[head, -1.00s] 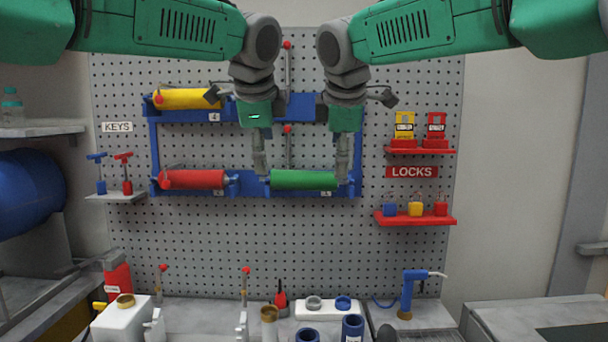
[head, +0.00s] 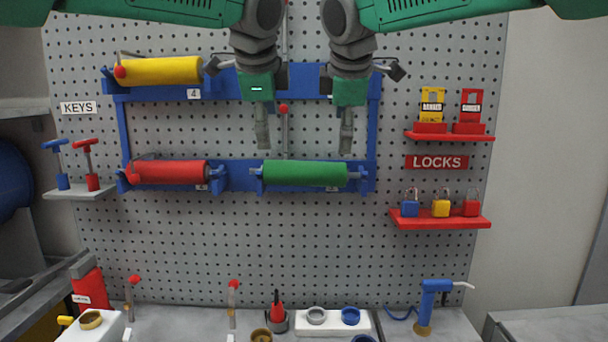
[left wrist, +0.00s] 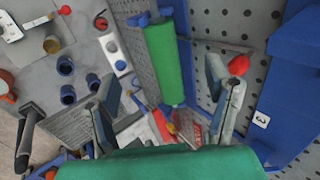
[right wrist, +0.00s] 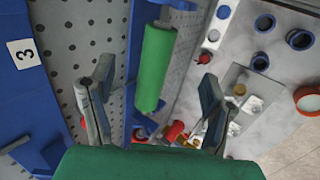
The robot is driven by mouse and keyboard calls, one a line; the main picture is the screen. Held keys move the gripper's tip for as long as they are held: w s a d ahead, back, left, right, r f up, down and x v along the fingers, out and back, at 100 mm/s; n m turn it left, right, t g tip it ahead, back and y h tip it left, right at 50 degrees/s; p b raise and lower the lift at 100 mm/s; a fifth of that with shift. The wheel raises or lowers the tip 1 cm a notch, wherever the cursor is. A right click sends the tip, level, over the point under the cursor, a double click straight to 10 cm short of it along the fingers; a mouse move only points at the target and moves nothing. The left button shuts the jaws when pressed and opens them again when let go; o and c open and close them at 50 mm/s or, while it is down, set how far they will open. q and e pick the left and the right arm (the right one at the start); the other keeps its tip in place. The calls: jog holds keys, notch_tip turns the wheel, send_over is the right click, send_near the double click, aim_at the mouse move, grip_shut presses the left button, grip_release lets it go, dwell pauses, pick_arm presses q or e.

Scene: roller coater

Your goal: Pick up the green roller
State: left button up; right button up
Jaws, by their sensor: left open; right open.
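The green roller (head: 305,173) lies level in the lower right place of the blue rack on the pegboard. My left gripper (head: 263,135) is open and empty above the roller's left end. My right gripper (head: 346,137) is open and empty above its right end. Both fingertips appear apart from the roller. In the left wrist view the roller (left wrist: 165,62) shows beyond the open fingers (left wrist: 165,105). In the right wrist view the roller (right wrist: 154,68) also shows beyond the open fingers (right wrist: 152,100).
The blue rack (head: 372,140) also holds a red roller (head: 170,172) on the lower left and a yellow roller (head: 162,71) on the upper left. Red lock shelves (head: 440,219) stand out on the right. A key shelf (head: 80,192) is on the left. A cluttered bench lies below.

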aim_at(274, 163)
pick_arm(q)
jog(key=x, duration=1.4)
jog(key=shift+w+d, duration=0.2)
pick_arm(e)
jog(key=x, duration=1.4)
jog(key=shift+w+d, duration=0.15)
jog(key=shift+w, duration=0.05)
jog(key=shift+s, duration=0.1)
pick_arm(q)
jog(key=shift+s, duration=0.1)
jog(key=c, duration=0.5)
pick_arm(e)
jog(key=c, duration=0.5)
pick_arm(q)
grip_shut()
pick_arm(e)
grip_shut()
jog(key=shift+r, duration=0.1)
